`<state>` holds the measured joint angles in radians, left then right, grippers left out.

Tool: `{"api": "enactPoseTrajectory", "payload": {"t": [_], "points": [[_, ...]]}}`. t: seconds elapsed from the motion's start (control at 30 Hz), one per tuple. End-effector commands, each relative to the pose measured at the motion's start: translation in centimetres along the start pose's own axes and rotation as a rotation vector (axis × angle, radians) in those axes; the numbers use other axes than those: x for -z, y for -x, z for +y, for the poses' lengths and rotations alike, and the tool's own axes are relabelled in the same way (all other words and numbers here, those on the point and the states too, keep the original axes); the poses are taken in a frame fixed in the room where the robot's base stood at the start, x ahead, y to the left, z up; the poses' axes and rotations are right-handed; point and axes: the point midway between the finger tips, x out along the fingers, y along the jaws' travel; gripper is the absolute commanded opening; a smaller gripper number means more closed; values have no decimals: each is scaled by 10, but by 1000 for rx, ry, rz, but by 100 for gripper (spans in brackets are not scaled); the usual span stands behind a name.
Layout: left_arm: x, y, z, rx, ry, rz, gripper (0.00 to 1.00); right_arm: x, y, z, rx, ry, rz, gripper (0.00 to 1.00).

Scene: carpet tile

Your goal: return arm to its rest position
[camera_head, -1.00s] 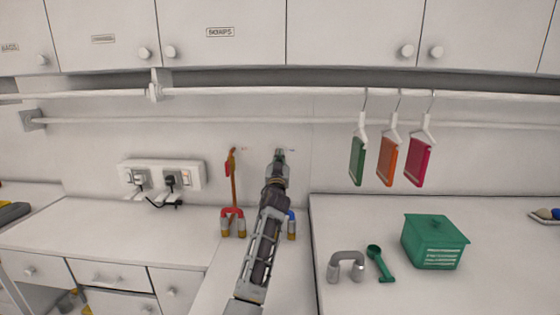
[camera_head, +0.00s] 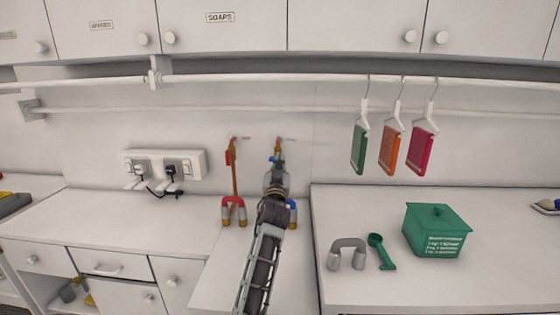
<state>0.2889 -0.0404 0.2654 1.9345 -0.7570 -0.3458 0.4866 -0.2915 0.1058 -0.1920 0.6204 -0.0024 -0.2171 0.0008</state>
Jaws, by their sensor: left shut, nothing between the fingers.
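My left arm comes up from the bottom middle of the head view. Its gripper (camera_head: 276,178) is small and dark, seen from behind, in front of the wall. It is shut with nothing held. Behind it an orange strap with a blue part (camera_head: 277,150) hangs on a wall hook, partly hidden by the gripper. I cannot tell how far apart they are. My right gripper is not in view.
A green lidded box (camera_head: 436,232), green scoop (camera_head: 382,252) and grey arch (camera_head: 347,252) stand on the right counter (camera_head: 480,285). Colored hangers (camera_head: 422,150) hang from the rail. The left counter (camera_head: 110,225) is largely clear.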

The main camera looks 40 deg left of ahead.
Motion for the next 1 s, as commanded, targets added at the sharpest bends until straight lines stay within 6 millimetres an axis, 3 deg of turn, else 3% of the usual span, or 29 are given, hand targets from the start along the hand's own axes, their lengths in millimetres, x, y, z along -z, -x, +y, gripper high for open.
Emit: {"api": "enactPoseTrajectory", "payload": {"t": [0.77,1.0], "points": [[1,5,0,0,0,0,0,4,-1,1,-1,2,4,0],[12,1,-1,0,0,1,0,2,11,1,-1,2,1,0]]}}
